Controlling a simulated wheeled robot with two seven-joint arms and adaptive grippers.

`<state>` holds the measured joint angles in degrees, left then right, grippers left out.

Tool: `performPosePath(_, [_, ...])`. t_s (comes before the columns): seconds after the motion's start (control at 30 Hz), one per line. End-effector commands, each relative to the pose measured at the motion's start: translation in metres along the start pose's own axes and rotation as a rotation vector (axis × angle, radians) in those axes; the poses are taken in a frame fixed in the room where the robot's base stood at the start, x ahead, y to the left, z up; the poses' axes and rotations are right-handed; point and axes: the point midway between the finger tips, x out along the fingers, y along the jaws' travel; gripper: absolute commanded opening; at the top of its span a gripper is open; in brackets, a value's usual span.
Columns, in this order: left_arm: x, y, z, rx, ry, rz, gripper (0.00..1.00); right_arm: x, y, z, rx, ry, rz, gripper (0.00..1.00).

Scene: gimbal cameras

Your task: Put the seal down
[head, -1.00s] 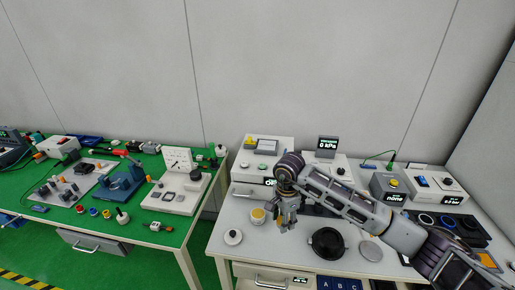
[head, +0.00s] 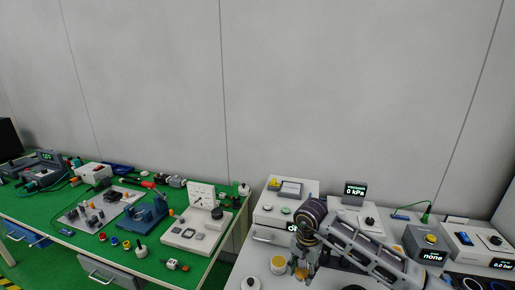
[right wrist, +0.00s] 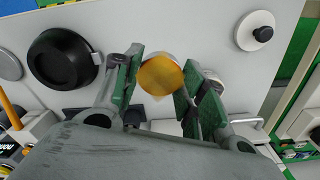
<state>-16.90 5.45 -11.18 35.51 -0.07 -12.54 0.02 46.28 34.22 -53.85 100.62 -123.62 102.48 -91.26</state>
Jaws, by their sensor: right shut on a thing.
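My right gripper (head: 303,270) is low over the right-hand table, just right of a yellow-and-white cup (head: 278,265). In the right wrist view, my right gripper (right wrist: 160,80) has its green-padded fingers on either side of a round orange piece with a pale edge (right wrist: 160,73), which I take to be the seal. It is shut on this piece. The orange also shows between the fingertips in the head view (head: 302,273). I cannot tell whether its underside touches the table. My left gripper is not in view.
In the wrist view, a black round dish (right wrist: 62,58) lies left and a white lid with a black knob (right wrist: 255,32) lies right. A green table (head: 50,205) with fixtures is at left.

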Motion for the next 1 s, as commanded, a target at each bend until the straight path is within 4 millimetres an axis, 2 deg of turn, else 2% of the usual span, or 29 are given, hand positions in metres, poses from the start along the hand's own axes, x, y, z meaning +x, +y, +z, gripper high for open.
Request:
performPosePath(0.3, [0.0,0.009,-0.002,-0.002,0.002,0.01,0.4,-0.003,-0.009,0.008,-0.285,0.001,-0.001,0.1])
performPosePath(0.57, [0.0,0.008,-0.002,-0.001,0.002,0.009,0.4,-0.003,-0.009,0.011,-0.509,0.002,0.0,0.1])
performPosePath(0.77, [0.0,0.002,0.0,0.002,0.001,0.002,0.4,0.002,-0.002,0.011,-0.656,0.001,0.002,0.1])
performPosePath(1.0, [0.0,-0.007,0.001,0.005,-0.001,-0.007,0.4,0.016,0.028,0.005,-0.706,0.001,0.002,0.1])
